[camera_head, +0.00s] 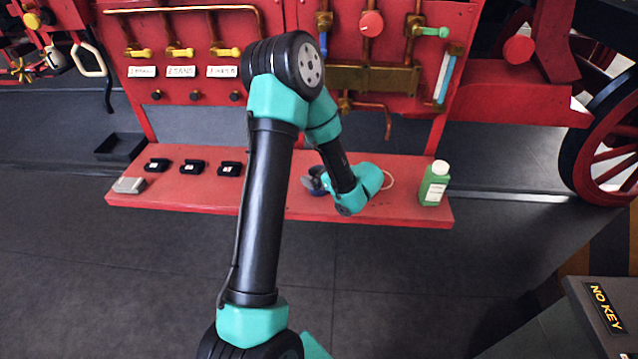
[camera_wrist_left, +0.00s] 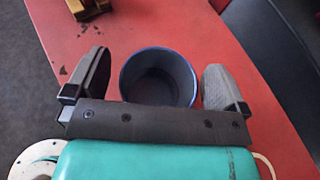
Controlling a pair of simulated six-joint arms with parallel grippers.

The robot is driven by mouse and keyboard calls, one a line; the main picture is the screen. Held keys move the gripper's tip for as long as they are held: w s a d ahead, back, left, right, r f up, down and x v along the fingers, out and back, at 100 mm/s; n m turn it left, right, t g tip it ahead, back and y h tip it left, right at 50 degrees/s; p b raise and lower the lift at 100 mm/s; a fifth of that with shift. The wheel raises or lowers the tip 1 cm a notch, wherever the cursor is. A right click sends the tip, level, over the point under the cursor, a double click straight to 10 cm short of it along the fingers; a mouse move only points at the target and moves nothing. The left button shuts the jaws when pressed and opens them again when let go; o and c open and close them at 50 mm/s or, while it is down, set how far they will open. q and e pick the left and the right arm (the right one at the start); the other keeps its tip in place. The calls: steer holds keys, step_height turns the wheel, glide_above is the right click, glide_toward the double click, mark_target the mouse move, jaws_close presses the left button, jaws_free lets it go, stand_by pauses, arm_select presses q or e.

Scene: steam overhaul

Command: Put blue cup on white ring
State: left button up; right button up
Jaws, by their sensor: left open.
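The blue cup (camera_wrist_left: 158,98) stands on the red shelf with its open top towards the left wrist camera; its inside looks dark grey. My left gripper (camera_wrist_left: 158,80) is open, with one finger on each side of the cup. The gap is wider at the left finger and narrow at the right one. In the head view my left gripper (camera_head: 315,181) is low over the shelf and mostly hides the cup. My right gripper is not in view.
The red shelf (camera_head: 270,207) also bears a green bottle (camera_head: 434,184) at the right and several small black blocks at the left. A red panel with pipes and valves rises behind it. A black tray (camera_head: 120,147) lies at the far left.

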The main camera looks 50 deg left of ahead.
arm_select(q)
steer(key=shift+c, duration=0.5)
steer(key=c, duration=1)
steer(key=shift+r, duration=0.15)
